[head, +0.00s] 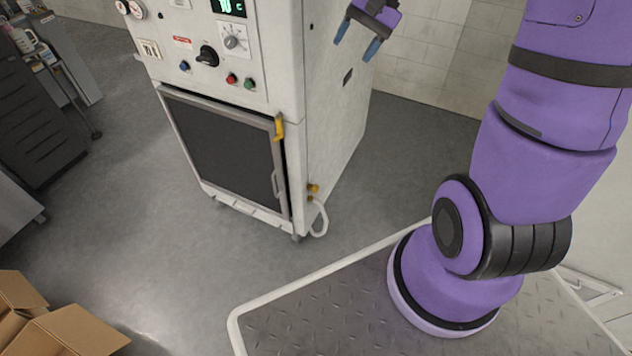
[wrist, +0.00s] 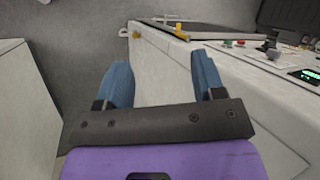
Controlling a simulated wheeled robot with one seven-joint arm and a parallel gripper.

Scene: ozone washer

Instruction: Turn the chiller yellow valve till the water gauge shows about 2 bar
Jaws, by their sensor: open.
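A white machine cabinet (head: 335,120) with a dark front door stands left of centre in the head view. A small yellow valve (head: 313,189) sits low on its right side near the front, above a white hose; what looks like the same yellow part shows in the wrist view (wrist: 137,35). Two small round gauges (head: 137,9) sit at the panel's top left; their readings are too small to tell. My gripper (head: 357,44) is open and empty beside the cabinet's upper right side, well above the valve. Its blue fingers (wrist: 160,62) also show in the wrist view.
A yellow latch (head: 279,128) is on the door's edge. Knobs and buttons (head: 207,56) cover the front panel. An open cardboard box (head: 65,332) lies at lower left, and a dark cabinet (head: 35,120) stands at left. The floor around the machine is mostly clear.

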